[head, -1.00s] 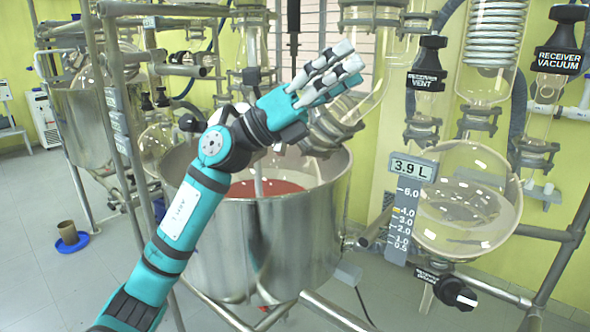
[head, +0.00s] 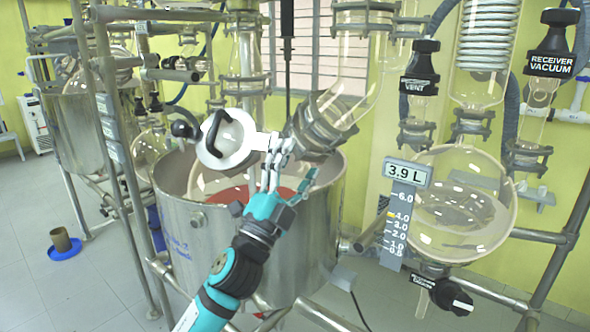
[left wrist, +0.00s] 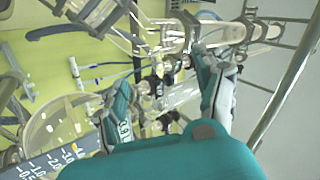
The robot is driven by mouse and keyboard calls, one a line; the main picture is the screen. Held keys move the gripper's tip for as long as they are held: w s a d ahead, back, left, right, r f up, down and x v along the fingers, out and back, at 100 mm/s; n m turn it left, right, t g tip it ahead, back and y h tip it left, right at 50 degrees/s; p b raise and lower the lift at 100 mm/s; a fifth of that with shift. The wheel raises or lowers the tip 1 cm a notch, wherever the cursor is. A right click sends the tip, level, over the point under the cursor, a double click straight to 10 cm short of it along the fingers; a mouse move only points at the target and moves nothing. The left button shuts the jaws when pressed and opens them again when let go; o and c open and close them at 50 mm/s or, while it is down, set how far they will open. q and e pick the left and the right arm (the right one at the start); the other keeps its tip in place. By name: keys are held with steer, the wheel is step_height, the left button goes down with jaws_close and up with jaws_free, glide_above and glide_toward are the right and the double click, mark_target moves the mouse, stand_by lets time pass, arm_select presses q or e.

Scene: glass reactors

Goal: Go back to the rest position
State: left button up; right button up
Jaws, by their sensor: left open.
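My left arm comes in from the bottom of the head view. My teal left gripper (head: 288,165) points upward in front of the large steel vessel (head: 262,245), with its white-tipped fingers against the vessel's opening in the picture. In the left wrist view the two fingers (left wrist: 168,95) stand well apart, with nothing held between them. The gripper is open. Whether its fingertips touch the glass beyond them cannot be told. My right gripper is in neither view.
A round white lid with a black handle (head: 224,138) shows left of the fingers. Angled glass piping (head: 325,122) is just above them. The glass receiver (head: 462,200) and the 3.9 L level gauge (head: 402,212) stand at right. Bare floor (head: 75,290) lies at left.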

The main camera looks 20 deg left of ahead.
arm_select(q)
steer(key=shift+a+f+n+y, duration=0.15)
steer(key=shift+f+n+y, duration=0.25)
steer(key=shift+f, duration=0.1)
